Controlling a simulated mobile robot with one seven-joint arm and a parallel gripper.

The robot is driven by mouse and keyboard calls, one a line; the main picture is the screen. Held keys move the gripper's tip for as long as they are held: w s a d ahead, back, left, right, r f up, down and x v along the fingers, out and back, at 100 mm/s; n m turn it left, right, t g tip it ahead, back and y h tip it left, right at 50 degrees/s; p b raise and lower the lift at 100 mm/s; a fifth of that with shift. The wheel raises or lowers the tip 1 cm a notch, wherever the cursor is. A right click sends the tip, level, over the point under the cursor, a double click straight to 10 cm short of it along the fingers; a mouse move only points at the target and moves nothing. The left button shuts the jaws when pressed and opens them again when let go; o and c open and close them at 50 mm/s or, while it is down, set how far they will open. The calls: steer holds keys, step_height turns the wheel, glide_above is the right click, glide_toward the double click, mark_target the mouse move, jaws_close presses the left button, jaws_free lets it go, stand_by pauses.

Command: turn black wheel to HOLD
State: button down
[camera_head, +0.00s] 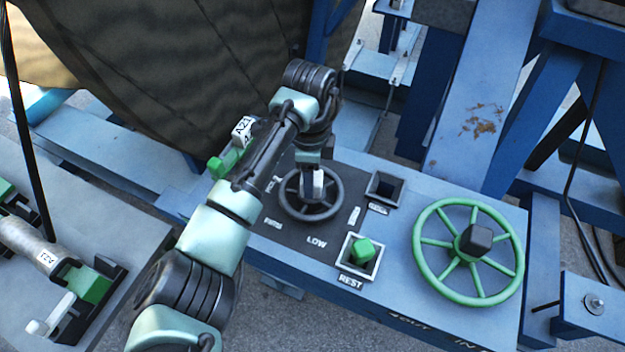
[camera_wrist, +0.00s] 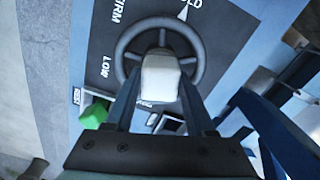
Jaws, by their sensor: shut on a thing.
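The black wheel (camera_head: 334,208) lies on a dark dial plate on the blue panel. It also shows in the wrist view (camera_wrist: 200,48). My gripper (camera_head: 317,173) comes down on its middle, with the fingers shut on the pale block-shaped hub (camera_wrist: 160,78). A white triangle (camera_wrist: 183,14) sits just outside the rim beside a partly cut-off word ending in LD. I cannot tell whether the triangle is joined to the wheel.
A green wheel (camera_head: 421,258) with a dark hub stands right of the dial plate. A green block (camera_head: 362,252) sits in the socket marked REST, and an empty square socket (camera_head: 384,188) is behind it. A grey bench (camera_head: 120,222) with a cylinder is at left.

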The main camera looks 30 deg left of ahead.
steer(key=shift+c, duration=1.2)
jaws_free()
step_height(320, 180, up, 13)
steer(key=b, duration=0.1)
